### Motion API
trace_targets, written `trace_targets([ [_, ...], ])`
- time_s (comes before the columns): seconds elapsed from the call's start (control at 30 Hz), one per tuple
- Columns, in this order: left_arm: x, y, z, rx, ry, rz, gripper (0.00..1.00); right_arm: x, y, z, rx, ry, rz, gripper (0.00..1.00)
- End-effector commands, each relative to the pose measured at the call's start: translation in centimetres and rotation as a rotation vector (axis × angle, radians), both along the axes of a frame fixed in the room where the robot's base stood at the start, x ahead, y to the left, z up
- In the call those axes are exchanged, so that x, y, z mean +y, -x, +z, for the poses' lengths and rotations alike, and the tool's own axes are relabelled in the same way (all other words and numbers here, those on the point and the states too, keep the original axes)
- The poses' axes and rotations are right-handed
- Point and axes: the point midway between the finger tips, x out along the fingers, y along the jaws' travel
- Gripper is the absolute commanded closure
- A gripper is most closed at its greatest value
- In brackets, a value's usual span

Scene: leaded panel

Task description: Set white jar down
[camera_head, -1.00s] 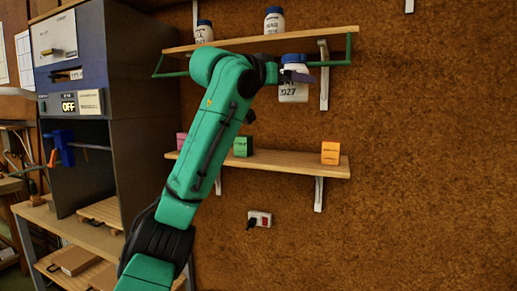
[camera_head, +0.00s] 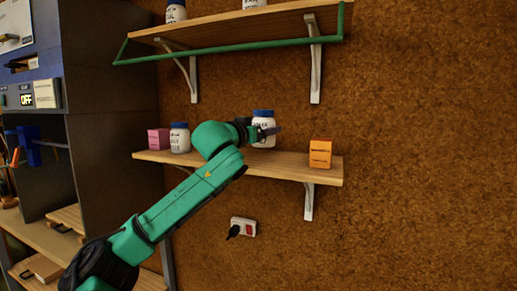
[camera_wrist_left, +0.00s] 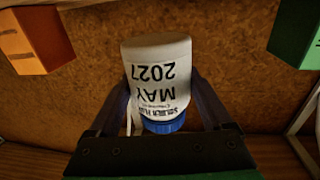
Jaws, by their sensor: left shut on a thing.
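The white jar (camera_head: 263,135) has a blue lid and stands upright at the lower wooden shelf (camera_head: 300,169), left of an orange box. My left gripper (camera_head: 266,132) is shut on it. In the left wrist view, where things show upside down, the jar (camera_wrist_left: 157,75) sits between the two fingers (camera_wrist_left: 165,110) with a "MAY 2027" label. The jar's base is close to the shelf top; I cannot tell whether it touches. My right gripper is not in view.
On the lower shelf are an orange box (camera_head: 320,153), another white jar (camera_head: 180,138) and a pink box (camera_head: 158,139). A green box (camera_wrist_left: 297,35) shows in the wrist view. The upper shelf (camera_head: 230,27) with a green rail (camera_head: 230,50) hangs above.

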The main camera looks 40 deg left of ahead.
Motion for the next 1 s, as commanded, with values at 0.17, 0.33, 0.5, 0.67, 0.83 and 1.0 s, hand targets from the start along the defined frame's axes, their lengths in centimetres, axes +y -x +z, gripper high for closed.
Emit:
trace_targets([
  [0.17, 0.0, 0.0, -3.5, 0.003, -0.001, -0.001, 0.96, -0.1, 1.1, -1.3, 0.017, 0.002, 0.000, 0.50],
  [0.33, -0.1, -0.1, -3.6, 0.002, 0.002, -0.003, 0.96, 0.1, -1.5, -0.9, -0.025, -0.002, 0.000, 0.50],
  [0.5, -0.1, -0.1, -4.0, 0.002, 0.002, -0.003, 0.96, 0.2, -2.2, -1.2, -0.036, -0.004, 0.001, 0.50],
  [0.67, -0.1, -0.1, -4.1, 0.004, 0.002, -0.002, 0.00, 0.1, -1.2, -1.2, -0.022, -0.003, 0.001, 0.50],
  [0.83, -0.1, -0.1, -4.0, 0.004, 0.002, -0.002, 0.00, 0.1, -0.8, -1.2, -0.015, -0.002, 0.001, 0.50],
  [1.0, 0.0, 0.7, -3.9, 0.002, 0.001, 0.000, 0.00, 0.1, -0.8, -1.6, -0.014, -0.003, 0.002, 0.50],
])
